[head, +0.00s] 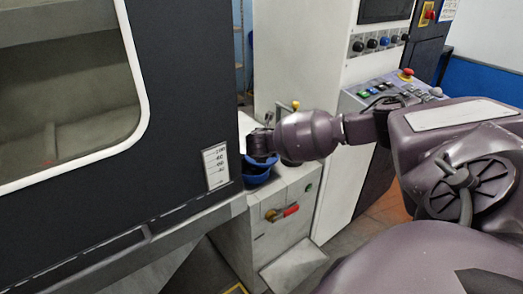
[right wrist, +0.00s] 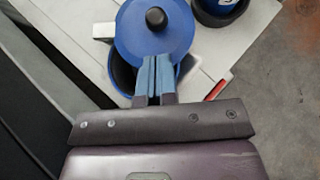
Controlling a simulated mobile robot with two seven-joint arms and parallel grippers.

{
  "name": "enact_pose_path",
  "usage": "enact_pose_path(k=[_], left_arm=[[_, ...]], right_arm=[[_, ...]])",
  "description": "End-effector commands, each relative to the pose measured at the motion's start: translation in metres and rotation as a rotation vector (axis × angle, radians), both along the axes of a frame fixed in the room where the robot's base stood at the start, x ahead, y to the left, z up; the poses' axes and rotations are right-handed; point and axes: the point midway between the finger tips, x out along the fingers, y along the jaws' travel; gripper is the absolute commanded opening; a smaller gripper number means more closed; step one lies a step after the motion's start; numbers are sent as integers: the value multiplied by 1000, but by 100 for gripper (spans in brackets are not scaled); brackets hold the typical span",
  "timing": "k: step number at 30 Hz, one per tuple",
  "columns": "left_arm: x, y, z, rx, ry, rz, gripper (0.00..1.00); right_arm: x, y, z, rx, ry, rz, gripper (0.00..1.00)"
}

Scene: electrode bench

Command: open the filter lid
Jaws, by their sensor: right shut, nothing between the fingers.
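The filter is a round blue housing (right wrist: 122,75) with a blue lid (right wrist: 135,38) that has a black knob (right wrist: 156,18). In the right wrist view the lid sits off-centre towards the top, and the dark inside of the housing shows below it. My right gripper (right wrist: 155,62) is shut and empty, its blue fingertips at the lid's near edge; I cannot tell whether they touch it. In the head view the housing (head: 257,178) is partly hidden beneath my right gripper (head: 250,153). My left gripper is not in view.
The filter stands on a grey-white cabinet (head: 285,245) with a red handle (head: 290,211). A large dark machine panel (head: 180,110) is close on the left. A dark round holder (right wrist: 225,16) with something blue inside is at the upper right of the wrist view.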

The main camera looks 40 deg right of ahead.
Motion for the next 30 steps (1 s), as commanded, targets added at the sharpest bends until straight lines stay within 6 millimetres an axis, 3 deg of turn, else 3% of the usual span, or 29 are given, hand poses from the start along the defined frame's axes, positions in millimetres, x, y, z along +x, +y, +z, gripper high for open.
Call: enact_pose_path(k=[3, 10, 17, 30], left_arm=[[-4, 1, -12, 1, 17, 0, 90], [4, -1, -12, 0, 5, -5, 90], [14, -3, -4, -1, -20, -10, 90], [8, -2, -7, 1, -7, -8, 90]], right_arm=[[10, -12, -16, -1, 3, -2, 0], [23, -27, -32, 0, 2, 0, 0], [28, -32, -35, 0, 0, 1, 0], [27, -33, -35, -1, -1, 14, 0]])
